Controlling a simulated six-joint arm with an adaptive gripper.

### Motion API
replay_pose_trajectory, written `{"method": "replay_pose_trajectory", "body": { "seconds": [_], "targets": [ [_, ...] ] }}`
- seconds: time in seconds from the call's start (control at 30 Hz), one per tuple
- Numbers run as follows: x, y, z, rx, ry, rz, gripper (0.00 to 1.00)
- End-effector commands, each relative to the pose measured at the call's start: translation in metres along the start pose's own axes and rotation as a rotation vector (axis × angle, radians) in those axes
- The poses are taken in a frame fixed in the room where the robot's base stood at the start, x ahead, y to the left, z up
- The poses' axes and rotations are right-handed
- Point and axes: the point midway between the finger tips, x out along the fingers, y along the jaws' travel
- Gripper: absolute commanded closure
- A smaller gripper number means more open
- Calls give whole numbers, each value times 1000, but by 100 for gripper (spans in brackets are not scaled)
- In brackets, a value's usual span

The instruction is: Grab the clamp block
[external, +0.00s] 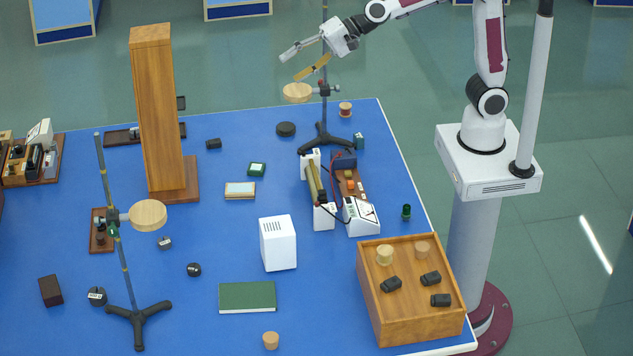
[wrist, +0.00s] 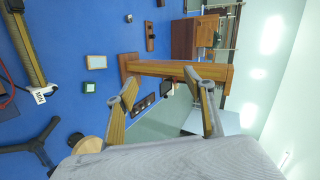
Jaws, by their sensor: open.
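My gripper (external: 292,65) is open and empty, high above the far right part of the blue bench in the external view. Its two spread fingers also show in the wrist view (wrist: 159,78). I cannot tell for certain which thing is the clamp block. Small candidates are a grey metal block (external: 165,242) near the left stand, a black block (external: 213,143) right of the wooden pillar, and several black blocks (external: 431,279) in the wooden box. All are well away from my gripper.
The tall wooden pillar (external: 155,100) rises left of my gripper; it also crosses the wrist view (wrist: 165,68). A rod stand (external: 325,135) is just below my gripper, another (external: 130,275) at left. The wooden box (external: 415,318) sits front right.

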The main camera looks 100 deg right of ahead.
Motion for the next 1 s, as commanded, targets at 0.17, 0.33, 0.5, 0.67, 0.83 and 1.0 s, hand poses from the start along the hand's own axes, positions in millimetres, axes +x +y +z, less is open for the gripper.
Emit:
{"method": "replay_pose_trajectory", "body": {
  "seconds": [0.17, 0.33, 0.5, 0.67, 0.83, 1.0],
  "targets": [
    [41, -17, -17, 183, 47, -51, 47],
    [77, -28, -34, 360, 95, -102, 47],
    [113, -33, -53, 534, 145, -154, 47],
    [145, -31, -72, 697, 196, -206, 47],
    [178, -23, -91, 866, 252, -262, 47],
    [208, -8, -110, 1032, 313, -322, 47]
  ]
}}
